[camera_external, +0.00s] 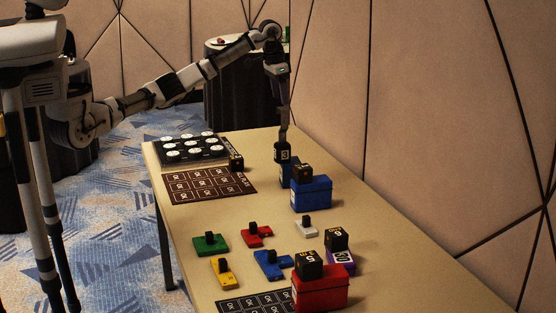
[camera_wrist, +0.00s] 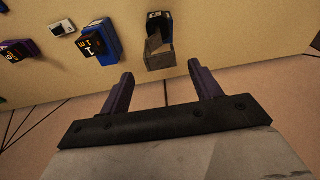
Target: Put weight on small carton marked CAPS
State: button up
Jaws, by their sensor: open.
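A small blue carton (camera_external: 287,176) stands near the wall side of the table. A black weight with a pale mark (camera_external: 282,154) appears to rest on top of it. In the wrist view a dark grey weight (camera_wrist: 158,53) sits on a blue carton (camera_wrist: 158,23). No lettering reads as CAPS, so I cannot confirm which carton bears it. My gripper (camera_external: 283,135) points down just above the black weight. In the wrist view its purple fingers (camera_wrist: 162,72) are spread apart, with nothing between them and the weight beyond their tips.
A larger blue carton (camera_external: 311,196) with a black weight stands close in front. A red carton (camera_external: 320,292) and a purple carton (camera_external: 343,264) also carry weights. Coloured knobbed pieces lie mid-table.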

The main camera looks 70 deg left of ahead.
jog(key=shift+s+r, duration=0.15)
jog(key=shift+r, duration=0.95)
jog(key=shift+s+r, duration=0.15)
jog(key=shift+r, duration=0.9)
